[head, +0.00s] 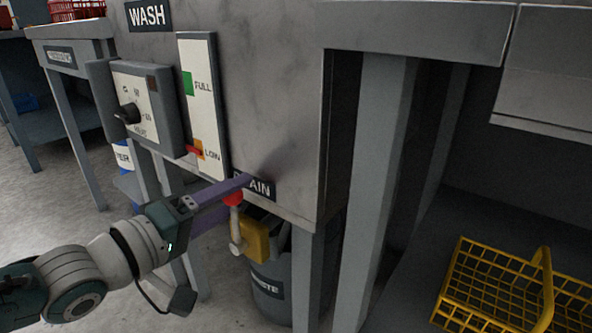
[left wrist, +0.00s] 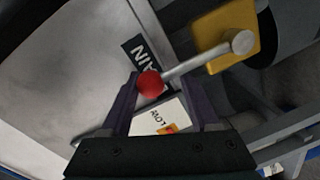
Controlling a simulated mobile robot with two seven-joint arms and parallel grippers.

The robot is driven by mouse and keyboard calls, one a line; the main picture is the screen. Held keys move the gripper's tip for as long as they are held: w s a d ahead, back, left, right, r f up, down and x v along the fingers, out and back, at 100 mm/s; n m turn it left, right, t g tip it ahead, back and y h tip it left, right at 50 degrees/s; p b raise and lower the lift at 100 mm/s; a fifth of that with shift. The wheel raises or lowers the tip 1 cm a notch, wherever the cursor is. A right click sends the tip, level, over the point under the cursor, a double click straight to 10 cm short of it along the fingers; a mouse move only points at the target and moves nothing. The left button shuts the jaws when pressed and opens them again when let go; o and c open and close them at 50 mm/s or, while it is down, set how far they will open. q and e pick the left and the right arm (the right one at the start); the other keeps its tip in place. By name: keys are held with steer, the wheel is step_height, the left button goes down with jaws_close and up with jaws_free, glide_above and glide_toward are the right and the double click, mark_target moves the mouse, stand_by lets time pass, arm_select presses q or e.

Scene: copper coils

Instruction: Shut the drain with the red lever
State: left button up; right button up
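The red lever has a red ball knob (head: 233,198) on a metal rod, joined to a yellow valve body (head: 255,240) under the wash tank. The rod stands roughly upright in the head view, with the knob at its top, below the DRAIN label (head: 262,188). My left gripper (head: 232,204) has its purple fingers at the knob. In the left wrist view the red knob (left wrist: 150,84) lies between the spread fingers (left wrist: 162,78), nearer the left one, with a gap on the right. The rod runs up right to the yellow valve (left wrist: 225,35). My right gripper is not in view.
The wash tank (head: 275,90) carries a FULL/LOW level gauge (head: 202,110) and a dial box (head: 147,105). A grey waste drum (head: 270,290) stands below the valve. A yellow wire basket (head: 510,290) is at the lower right. Table legs flank the drum.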

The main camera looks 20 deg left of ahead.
arm_select(q)
steer(key=shift+o, duration=1.2)
steer(key=shift+a+r, duration=0.1)
steer(key=shift+r, duration=0.05)
steer(key=f+p+v, duration=0.1)
steer(key=p+v, duration=0.3)
steer(key=v, duration=0.5)
steer(key=shift+s+a+r, duration=0.15)
steer(key=shift+s+r, duration=0.25)
steer(key=shift+r, duration=0.05)
